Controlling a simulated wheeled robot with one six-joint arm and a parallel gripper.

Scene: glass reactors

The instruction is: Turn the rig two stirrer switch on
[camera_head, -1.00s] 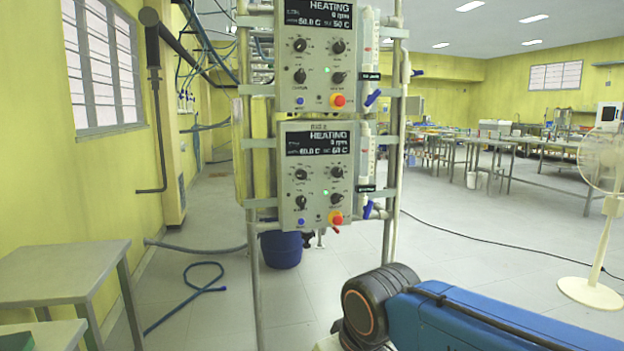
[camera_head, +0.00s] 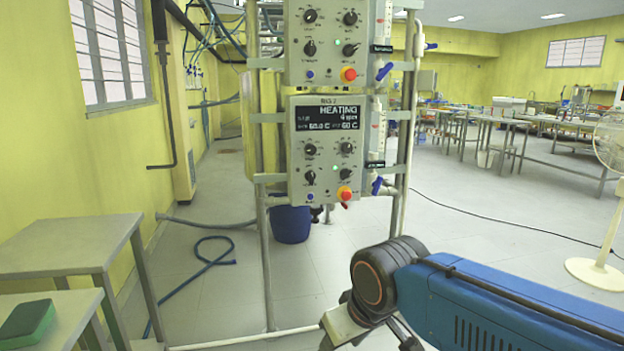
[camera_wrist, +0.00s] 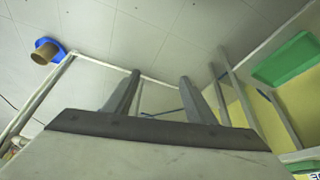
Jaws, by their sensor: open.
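The rig two control box (camera_head: 326,126), a grey panel labelled RIG 2, is mounted on the metal frame in the head view. Its dark display (camera_head: 326,117) reads HEATING, with small temperature and rpm figures that are hard to read. Below are several black knobs, including a lower-left knob (camera_head: 310,177) and a lower-right knob (camera_head: 346,174). A green light is lit between them. Which knob is the stirrer switch is too small to read. My gripper (camera_wrist: 160,85) is open and empty in the wrist view, over the floor, with no panel between its fingers.
A similar control box (camera_head: 328,45) hangs above, cut off by the top edge. A red emergency button (camera_head: 344,193) and blue button (camera_head: 310,197) sit low on rig two's box. A blue drum (camera_head: 290,224) stands behind the frame. Grey tables (camera_head: 70,245) are at left; a fan (camera_head: 598,265) is at right.

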